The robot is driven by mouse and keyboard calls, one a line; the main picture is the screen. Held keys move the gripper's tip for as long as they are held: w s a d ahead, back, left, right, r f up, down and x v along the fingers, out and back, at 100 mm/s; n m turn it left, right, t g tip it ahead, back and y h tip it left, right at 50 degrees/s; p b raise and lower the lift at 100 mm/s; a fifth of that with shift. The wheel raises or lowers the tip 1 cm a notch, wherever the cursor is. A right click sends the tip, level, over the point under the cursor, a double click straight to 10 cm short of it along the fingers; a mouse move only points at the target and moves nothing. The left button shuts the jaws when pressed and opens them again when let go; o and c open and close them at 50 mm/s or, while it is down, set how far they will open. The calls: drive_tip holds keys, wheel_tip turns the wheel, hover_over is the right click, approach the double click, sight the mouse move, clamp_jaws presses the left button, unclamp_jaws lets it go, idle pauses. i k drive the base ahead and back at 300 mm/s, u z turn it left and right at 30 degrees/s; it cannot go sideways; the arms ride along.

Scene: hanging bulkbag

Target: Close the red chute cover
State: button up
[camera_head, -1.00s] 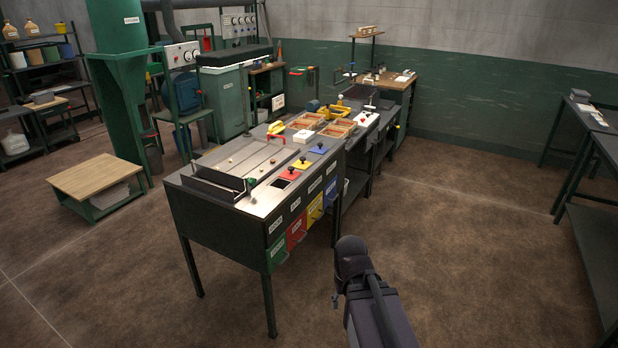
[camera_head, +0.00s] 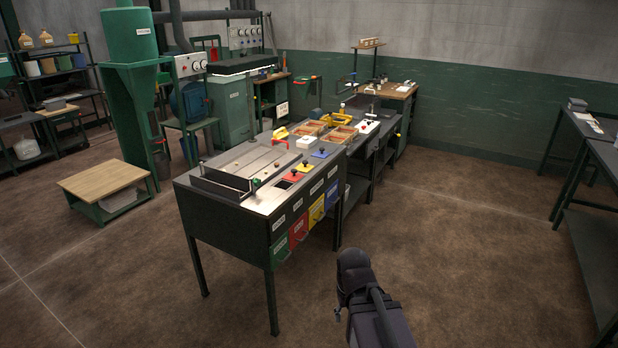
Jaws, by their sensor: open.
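The red chute cover (camera_head: 294,176) is a small red plate with a dark knob on the workbench (camera_head: 232,227) top. It lies next to a dark square opening (camera_head: 283,185); I cannot tell at this size how much of its own chute it covers. A yellow cover (camera_head: 304,167) and a blue cover (camera_head: 321,153) lie farther along the same edge. The red chute front (camera_head: 299,230) is on the bench side below. My dark arm shows at the bottom right of centre, apart from the bench; I cannot make out my gripper's fingers.
A grey tray (camera_head: 250,165) with a red handle fills the left of the bench top. Wooden boxes (camera_head: 340,136) stand behind the covers. A low wooden table (camera_head: 104,180) is at left and a dark table (camera_head: 600,200) at right. The brown floor between is clear.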

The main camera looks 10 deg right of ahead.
sight(292, 176)
drive_tip(key=u, duration=0.15)
drive_tip(key=i, duration=0.95)
drive_tip(key=z, duration=0.15)
drive_tip(key=k, duration=0.9)
drive_tip(key=u, duration=0.2)
drive_tip(key=i, duration=0.45)
drive_tip(key=z, duration=0.1)
